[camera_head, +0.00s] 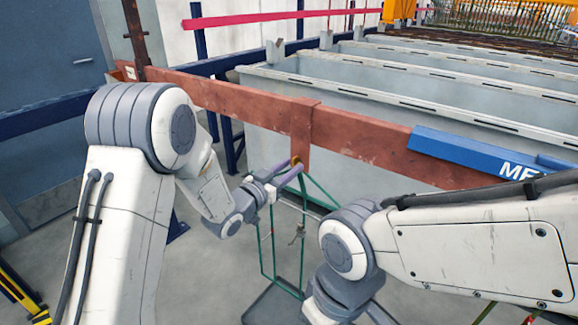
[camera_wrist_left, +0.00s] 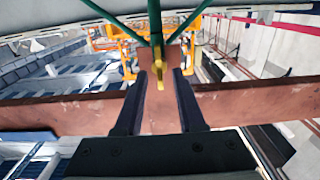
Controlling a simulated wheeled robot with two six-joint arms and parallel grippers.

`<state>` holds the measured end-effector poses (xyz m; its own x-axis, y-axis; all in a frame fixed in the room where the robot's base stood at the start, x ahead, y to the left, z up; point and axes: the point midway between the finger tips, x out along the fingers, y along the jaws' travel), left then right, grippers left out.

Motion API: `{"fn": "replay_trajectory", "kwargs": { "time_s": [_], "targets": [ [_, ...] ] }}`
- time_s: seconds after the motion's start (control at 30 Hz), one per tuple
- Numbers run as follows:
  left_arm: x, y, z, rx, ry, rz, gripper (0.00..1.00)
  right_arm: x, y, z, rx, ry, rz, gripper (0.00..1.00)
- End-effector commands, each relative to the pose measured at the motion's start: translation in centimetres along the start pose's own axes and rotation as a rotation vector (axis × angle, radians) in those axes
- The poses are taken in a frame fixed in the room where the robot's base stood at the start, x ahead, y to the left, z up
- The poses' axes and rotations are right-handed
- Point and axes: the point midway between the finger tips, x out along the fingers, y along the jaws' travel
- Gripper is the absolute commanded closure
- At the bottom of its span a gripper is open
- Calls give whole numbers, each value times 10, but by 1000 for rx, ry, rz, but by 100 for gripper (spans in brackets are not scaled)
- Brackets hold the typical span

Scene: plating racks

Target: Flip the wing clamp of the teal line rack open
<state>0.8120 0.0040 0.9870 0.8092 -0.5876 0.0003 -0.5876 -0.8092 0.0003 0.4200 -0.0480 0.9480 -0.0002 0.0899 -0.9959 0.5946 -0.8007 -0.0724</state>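The teal line rack (camera_head: 321,190) is a thin green frame hanging below the red-brown bar (camera_head: 230,98). Its green rods (camera_wrist_left: 155,22) also show at the top of the left wrist view. A small yellow wing clamp (camera_wrist_left: 158,68) sits at the red-brown hanger plate in the middle of the bar; in the head view the clamp (camera_head: 296,160) is tiny. My left gripper (camera_head: 290,172) is at the clamp. In the left wrist view its dark fingers (camera_wrist_left: 159,76) are apart, with the clamp between or just beyond the tips; contact is unclear. My right gripper is out of view.
Long grey tanks (camera_head: 400,115) stand behind the bar. A blue labelled beam (camera_head: 480,150) lies along the bar's right part. My right arm crosses the lower right, near the rack. Grey floor lies below, with a yellow-black barrier (camera_head: 22,295) at the lower left.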

Motion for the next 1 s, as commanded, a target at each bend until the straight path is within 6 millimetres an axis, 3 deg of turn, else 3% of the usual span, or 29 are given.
{"fn": "replay_trajectory", "kwargs": {
  "time_s": [0.3, 0.33, 0.4, 0.43, 0.77, 1.0],
  "targets": [
    [3, 0, 0, 0, -1, 0, 61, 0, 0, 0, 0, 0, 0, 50],
    [3, 0, 0, 0, -1, 0, 69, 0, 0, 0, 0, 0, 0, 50],
    [3, 0, 0, 0, 0, 0, 96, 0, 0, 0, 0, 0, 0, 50],
    [3, 0, 0, 0, 0, 0, 100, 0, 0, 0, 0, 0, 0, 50],
    [3, 0, 1, 16, 1, 0, 100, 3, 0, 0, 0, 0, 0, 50],
    [3, 1, 3, 115, 3, 0, 100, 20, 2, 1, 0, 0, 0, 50]
  ]
}}
